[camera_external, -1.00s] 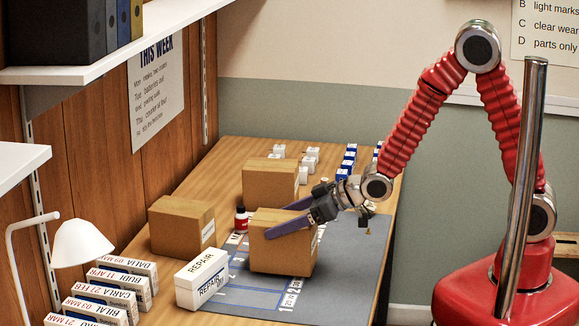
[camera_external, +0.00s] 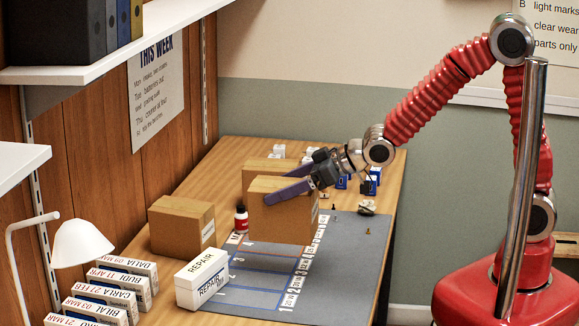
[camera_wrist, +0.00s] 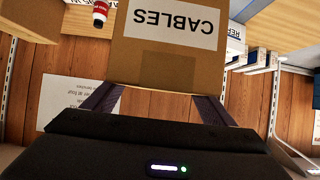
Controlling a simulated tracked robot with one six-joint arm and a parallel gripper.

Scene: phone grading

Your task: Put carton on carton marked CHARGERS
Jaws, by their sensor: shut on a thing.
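My gripper (camera_external: 278,187) is shut on a brown carton (camera_external: 283,222) and holds it above the grey mat. In the wrist view this carton (camera_wrist: 165,65) has a white label reading CABLES, upside down. A second brown carton (camera_external: 181,230) stands on the table to the left, with a white label on its right face too small to read. A third brown carton (camera_external: 263,167) stands behind the held one, which hides most of it. I cannot tell which of these two is marked CHARGERS.
A white REPAIR box (camera_external: 201,278) stands in front of the left carton. A red and white bottle (camera_external: 241,219) stands between the left carton and the held one. Several dated boxes and a lamp (camera_external: 82,243) are at front left. The grey mat (camera_external: 345,265) has clear room.

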